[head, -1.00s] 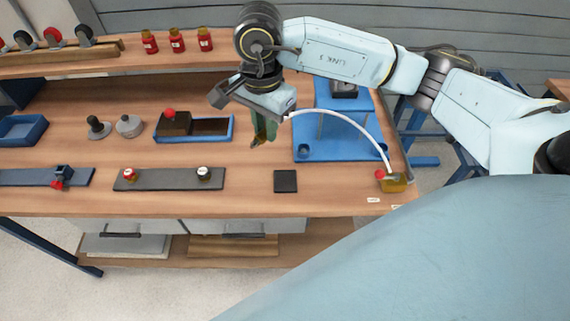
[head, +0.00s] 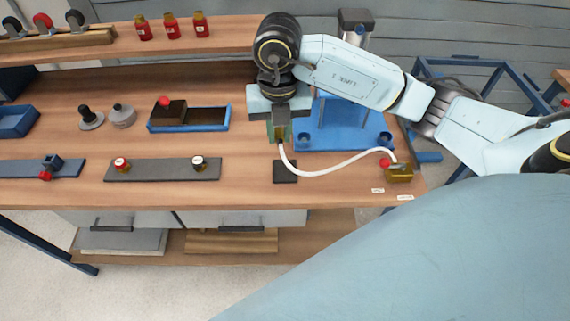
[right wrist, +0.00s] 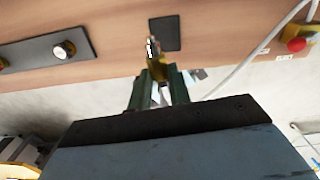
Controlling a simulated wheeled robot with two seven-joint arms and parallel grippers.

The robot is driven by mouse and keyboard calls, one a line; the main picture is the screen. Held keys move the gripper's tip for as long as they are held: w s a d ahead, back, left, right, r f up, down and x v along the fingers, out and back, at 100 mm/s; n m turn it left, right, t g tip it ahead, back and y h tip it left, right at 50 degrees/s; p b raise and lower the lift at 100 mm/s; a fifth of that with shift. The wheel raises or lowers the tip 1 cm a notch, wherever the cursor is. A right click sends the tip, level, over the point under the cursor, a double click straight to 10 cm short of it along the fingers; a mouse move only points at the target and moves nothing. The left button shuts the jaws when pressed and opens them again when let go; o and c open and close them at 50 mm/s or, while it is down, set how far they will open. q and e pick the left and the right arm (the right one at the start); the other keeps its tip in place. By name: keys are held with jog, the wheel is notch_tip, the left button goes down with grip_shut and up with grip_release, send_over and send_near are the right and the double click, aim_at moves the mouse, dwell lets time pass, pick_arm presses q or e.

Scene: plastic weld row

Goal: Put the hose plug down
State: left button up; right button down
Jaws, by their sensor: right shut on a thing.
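The hose plug (right wrist: 155,48), a brass piece with a ribbed silvery end, is held between the green fingers of my right gripper (right wrist: 160,76). In the head view this gripper (head: 279,134) points down, just behind the dark square pad (head: 286,171), and mostly hides the plug. The pad also shows in the right wrist view (right wrist: 165,33), beyond the plug's end. The white hose (head: 325,170) sags from the gripper to a brass valve block with a red knob (head: 399,173). Whether the plug touches the bench is unclear. My left gripper is not in view.
A blue stand (head: 350,132) is close behind and right of the gripper. A grey strip with two knobs (head: 150,169) lies to the left, and a blue tray with a dark block (head: 188,125) behind it.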

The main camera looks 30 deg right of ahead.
jog(key=m, duration=0.3)
jog(key=f+m, duration=0.1)
jog(key=shift+s+d+m, duration=0.15)
jog(key=shift+d+m, duration=0.15)
jog(key=shift+f+m+b, duration=0.15)
jog(key=shift+m+b, duration=0.15)
jog(key=shift+f, duration=0.25)
jog(key=b, duration=0.1)
send_over(283, 173)
notch_tip(283, 173, down, 6)
jog(key=shift+s+r, duration=0.1)
jog(key=shift+r, duration=0.1)
notch_tip(283, 173, down, 4)
jog(key=shift+r+b, duration=0.1)
jog(key=shift+b, duration=0.25)
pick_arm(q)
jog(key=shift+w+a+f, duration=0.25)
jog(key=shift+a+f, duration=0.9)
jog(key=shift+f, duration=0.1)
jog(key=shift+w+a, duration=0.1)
pick_arm(e)
jog(key=c, duration=1.3)
grip_release()
jog(key=shift+f, duration=0.2)
